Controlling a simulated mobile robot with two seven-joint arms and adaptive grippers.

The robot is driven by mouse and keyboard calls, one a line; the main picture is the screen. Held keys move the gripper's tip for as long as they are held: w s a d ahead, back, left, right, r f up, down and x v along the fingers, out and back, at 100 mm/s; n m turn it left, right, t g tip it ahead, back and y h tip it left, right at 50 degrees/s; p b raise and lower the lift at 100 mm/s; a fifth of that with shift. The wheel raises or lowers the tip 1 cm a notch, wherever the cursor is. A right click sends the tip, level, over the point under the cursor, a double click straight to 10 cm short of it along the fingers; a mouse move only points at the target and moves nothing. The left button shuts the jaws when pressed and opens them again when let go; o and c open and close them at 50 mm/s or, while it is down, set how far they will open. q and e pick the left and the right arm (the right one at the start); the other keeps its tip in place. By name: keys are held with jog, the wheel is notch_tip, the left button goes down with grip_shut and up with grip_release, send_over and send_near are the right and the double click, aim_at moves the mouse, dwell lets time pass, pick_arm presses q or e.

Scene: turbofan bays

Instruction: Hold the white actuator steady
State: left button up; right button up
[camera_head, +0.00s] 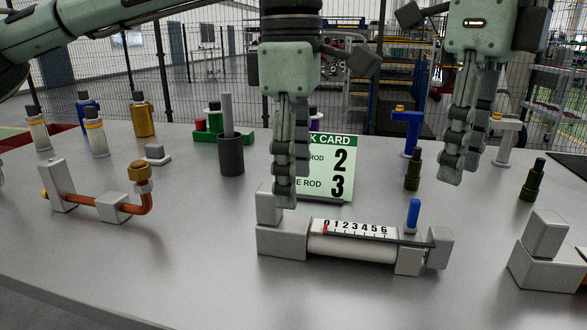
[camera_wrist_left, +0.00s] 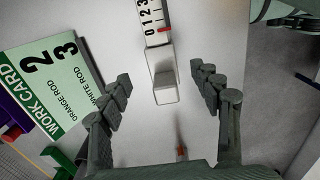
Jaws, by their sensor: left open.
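The white actuator (camera_head: 350,247) lies on the grey table with end blocks at both ends. Its scale reads 0 to 6, with a red mark near 0 and a blue handle (camera_head: 413,214) near its right end. My left gripper (camera_head: 284,198) points down over the raised left end block (camera_head: 268,208). In the left wrist view, its fingers (camera_wrist_left: 161,76) are open on either side of the pale end block (camera_wrist_left: 165,92), with gaps visible. My right gripper (camera_head: 452,175) hangs above the table at the right, apart from the actuator; its finger opening is unclear.
A green work card (camera_head: 338,165) stands behind the actuator, listing orange rod 2 and white rod 3. A copper pipe fitting (camera_head: 115,207) is at left. A dark cup (camera_head: 231,155) stands behind. Another white block (camera_head: 545,240) is at right. The front table area is clear.

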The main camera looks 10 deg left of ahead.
pick_arm(q)
jog(key=shift+a+f, duration=0.1)
jog(key=shift+f, duration=3.8)
grip_shut()
pick_arm(e)
jog(key=shift+o, duration=1.3)
jog(key=n+y, duration=0.5)
jog(key=n, duration=0.2)
send_near(443, 232)
jog(key=x, duration=1)
jog(key=shift+f, duration=0.15)
